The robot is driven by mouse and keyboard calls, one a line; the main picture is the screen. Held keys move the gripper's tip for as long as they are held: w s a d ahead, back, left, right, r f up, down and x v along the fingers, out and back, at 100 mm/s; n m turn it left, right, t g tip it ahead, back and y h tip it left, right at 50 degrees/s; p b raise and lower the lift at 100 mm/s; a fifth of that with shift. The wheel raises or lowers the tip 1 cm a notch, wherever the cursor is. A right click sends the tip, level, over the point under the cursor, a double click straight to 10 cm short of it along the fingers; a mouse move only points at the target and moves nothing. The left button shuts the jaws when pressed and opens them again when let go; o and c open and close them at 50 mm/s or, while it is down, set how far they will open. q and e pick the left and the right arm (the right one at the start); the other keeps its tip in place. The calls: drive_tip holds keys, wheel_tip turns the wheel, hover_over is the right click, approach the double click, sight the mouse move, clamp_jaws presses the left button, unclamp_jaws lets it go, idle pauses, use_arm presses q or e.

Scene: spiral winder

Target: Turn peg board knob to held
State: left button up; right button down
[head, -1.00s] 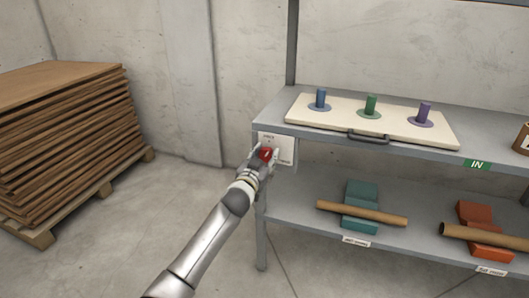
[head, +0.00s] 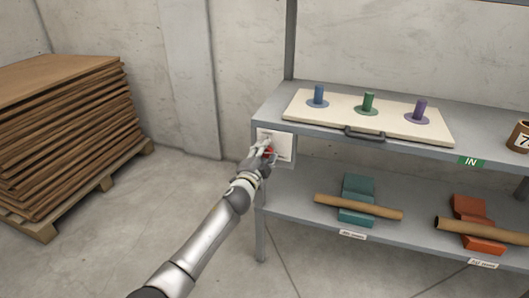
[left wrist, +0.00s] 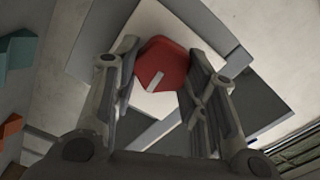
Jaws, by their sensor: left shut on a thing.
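The red knob (left wrist: 162,66) sits on a white plate (head: 284,146) at the left front corner of the shelf. It has a pale pointer line on its face. My left gripper (head: 266,150) is at the knob, with its fingers on either side of it and shut on it. In the left wrist view my fingers (left wrist: 160,80) flank the knob, and the plate lies behind it. In the head view the gripper hides most of the knob. The plate's lettering is too small to read. My right gripper is not in view.
The peg board (head: 330,122) with blue, green and purple pegs lies on the upper shelf (head: 272,104). The lower shelf holds brown tubes on teal (head: 357,189) and orange (head: 472,207) blocks. A stack of brown sheets (head: 62,120) stands at left. The floor between is clear.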

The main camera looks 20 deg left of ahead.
use_arm(q)
drive_tip(key=m, duration=0.3)
drive_tip(key=shift+f+m, duration=0.2)
drive_tip(key=shift+m, duration=0.2)
drive_tip(key=m, duration=0.2)
drive_tip(key=shift+m, duration=0.7)
drive_tip(key=shift+f, duration=0.1)
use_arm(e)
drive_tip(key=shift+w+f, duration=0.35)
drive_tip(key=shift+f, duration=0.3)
use_arm(q)
drive_tip(key=shift+m, duration=0.3)
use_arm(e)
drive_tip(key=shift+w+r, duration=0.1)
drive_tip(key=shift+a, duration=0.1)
use_arm(q)
drive_tip(key=o, duration=0.8)
drive_tip(key=shift+o, duration=1)
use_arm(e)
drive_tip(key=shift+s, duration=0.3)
